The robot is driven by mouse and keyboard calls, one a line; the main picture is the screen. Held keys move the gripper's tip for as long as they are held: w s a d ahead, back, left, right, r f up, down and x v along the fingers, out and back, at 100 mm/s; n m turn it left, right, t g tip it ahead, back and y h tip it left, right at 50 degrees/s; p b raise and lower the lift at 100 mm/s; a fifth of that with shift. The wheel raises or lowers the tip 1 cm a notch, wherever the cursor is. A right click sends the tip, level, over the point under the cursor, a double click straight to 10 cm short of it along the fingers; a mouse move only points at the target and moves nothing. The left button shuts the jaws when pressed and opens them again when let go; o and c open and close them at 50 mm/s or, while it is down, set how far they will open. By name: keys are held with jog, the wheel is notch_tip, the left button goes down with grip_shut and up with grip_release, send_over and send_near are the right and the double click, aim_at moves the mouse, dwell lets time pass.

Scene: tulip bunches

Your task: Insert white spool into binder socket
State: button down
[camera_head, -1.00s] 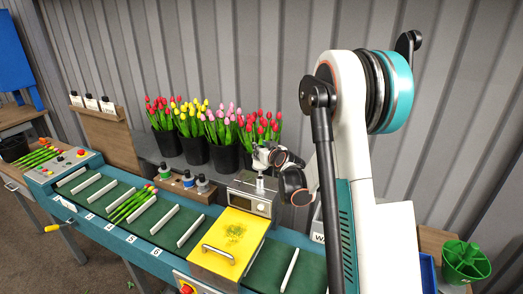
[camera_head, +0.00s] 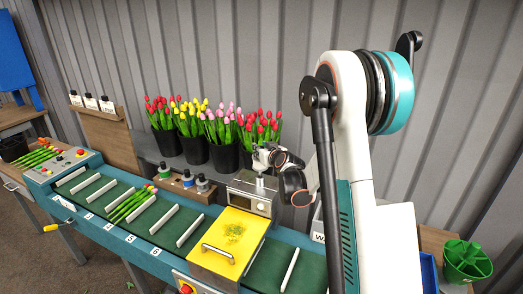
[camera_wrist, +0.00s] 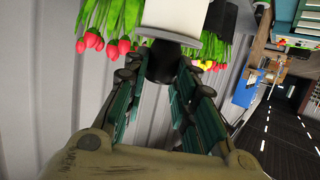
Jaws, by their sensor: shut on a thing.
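The white spool (camera_wrist: 172,18) is at the top of the wrist view, partly cut off by the frame edge. A dark stem-like part (camera_wrist: 162,62) adjoins it, and my gripper (camera_wrist: 163,82) is shut on that part. In the head view my gripper (camera_head: 263,160) is just above the grey metal box of the binder (camera_head: 249,196), behind its yellow cover. A small pale upright piece (camera_head: 260,181) shows between gripper and box. I cannot tell whether it is the spool or part of the binder. The socket opening is not visible, so seating cannot be told.
A wooden holder with other spools (camera_head: 187,183) stands left of the binder. Black buckets of tulips (camera_head: 194,150) stand behind, close to my gripper. The green conveyor (camera_head: 145,218) carries white dividers and a tulip bunch. A green bin (camera_head: 466,262) is at the right.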

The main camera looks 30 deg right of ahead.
jog(key=shift+f+b, duration=1.65)
jog(key=shift+f, duration=0.3)
jog(key=c, duration=1.2)
grip_release()
jog(key=shift+c, duration=0.2)
jog(key=shift+r, duration=0.1)
jog(key=shift+r+p, duration=1.35)
jog(key=shift+r, duration=1.15)
